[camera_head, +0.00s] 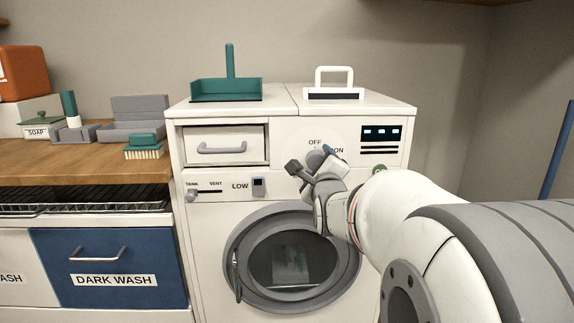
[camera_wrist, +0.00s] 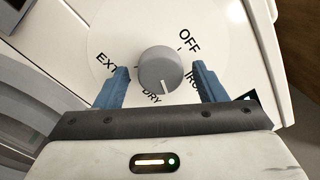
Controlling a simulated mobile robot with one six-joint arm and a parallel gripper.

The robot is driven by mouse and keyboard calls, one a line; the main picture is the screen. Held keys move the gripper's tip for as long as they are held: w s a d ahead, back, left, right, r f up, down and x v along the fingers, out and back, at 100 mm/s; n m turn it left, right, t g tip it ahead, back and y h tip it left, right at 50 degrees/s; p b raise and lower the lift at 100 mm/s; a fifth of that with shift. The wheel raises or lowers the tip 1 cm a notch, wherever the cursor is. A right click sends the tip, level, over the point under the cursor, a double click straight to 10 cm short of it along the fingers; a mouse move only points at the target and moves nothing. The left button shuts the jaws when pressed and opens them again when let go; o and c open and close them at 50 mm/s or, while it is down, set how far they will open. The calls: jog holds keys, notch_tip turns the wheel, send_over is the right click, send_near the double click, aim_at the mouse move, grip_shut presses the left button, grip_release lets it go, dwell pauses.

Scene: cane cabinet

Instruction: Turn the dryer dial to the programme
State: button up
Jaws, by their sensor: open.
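The dryer dial (camera_wrist: 160,66) is a round grey knob on a white panel, with a white pointer line on its face. In the wrist view the line points toward the bottom of the picture, close to the DRY label. OFF, part of IRON and part of EXTRA also show around it. My gripper (camera_wrist: 161,70) is open, one blue finger on each side of the dial, with visible gaps in this view. In the head view my gripper (camera_head: 313,163) is at the dryer (camera_head: 213,230) panel below the OFF label and mostly hides the dial.
The dryer's round door (camera_head: 240,275) is below my gripper. A small drawer (camera_head: 222,147) and a display (camera_head: 381,134) flank the dial. A teal dustpan (camera_head: 226,90) and a white-handled item (camera_head: 334,93) stand on top. A wooden counter (camera_head: 60,165) is at left.

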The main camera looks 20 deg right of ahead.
jog(key=p+v, duration=0.1)
jog(key=v, duration=0.6)
jog(key=shift+s, duration=0.4)
jog(key=shift+a, duration=0.15)
